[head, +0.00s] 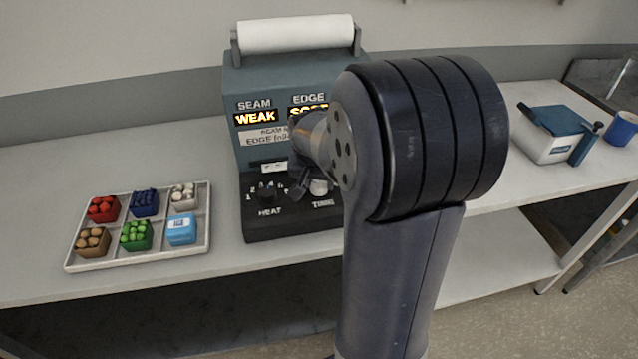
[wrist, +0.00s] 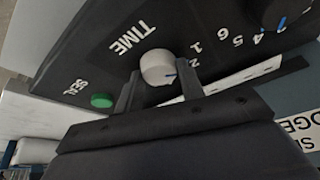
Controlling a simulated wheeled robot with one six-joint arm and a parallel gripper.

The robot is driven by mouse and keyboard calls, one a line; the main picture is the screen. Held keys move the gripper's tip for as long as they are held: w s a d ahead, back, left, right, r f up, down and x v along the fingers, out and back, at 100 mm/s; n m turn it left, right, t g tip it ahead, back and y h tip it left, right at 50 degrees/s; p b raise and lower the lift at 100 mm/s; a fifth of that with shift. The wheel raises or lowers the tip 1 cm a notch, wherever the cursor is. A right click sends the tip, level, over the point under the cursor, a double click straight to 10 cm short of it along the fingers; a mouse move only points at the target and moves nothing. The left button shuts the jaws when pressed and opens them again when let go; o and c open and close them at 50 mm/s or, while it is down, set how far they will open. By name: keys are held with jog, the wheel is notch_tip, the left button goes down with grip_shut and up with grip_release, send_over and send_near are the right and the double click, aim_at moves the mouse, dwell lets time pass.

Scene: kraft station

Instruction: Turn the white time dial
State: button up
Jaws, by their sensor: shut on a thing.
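The white time dial (wrist: 157,68) sits on the dark panel below the label "TIME" in the wrist view. Its blue pointer mark faces right, toward the printed numbers. My gripper (wrist: 160,88) has one finger on either side of the dial and is shut on it. In the head view the dial (head: 319,187) shows partly, low on the machine's front, with my gripper (head: 303,187) at it. My arm hides the right part of the machine there.
The grey-green machine (head: 245,150) has lit signs, one reading "WEAK", and a dark heat dial (head: 267,194). A green seal button (wrist: 102,100) is beside the time dial. A tray (head: 138,263) of small coloured containers stands left. A white-and-teal device (head: 548,147) and blue mug (head: 621,130) stand right.

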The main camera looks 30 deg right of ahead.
jog(key=shift+m+h+b, duration=0.3)
jog(key=shift+m+b, duration=0.2)
jog(key=shift+m, duration=0.4)
jog(key=shift+g, duration=0.3)
jog(key=o, duration=1)
jog(key=v, duration=1)
jog(key=shift+s+a+r, duration=0.1)
jog(key=shift+a+r, duration=0.1)
jog(key=shift+r, duration=0.15)
jog(key=x, duration=1)
jog(key=shift+d+f, duration=0.15)
jog(key=shift+f, duration=0.2)
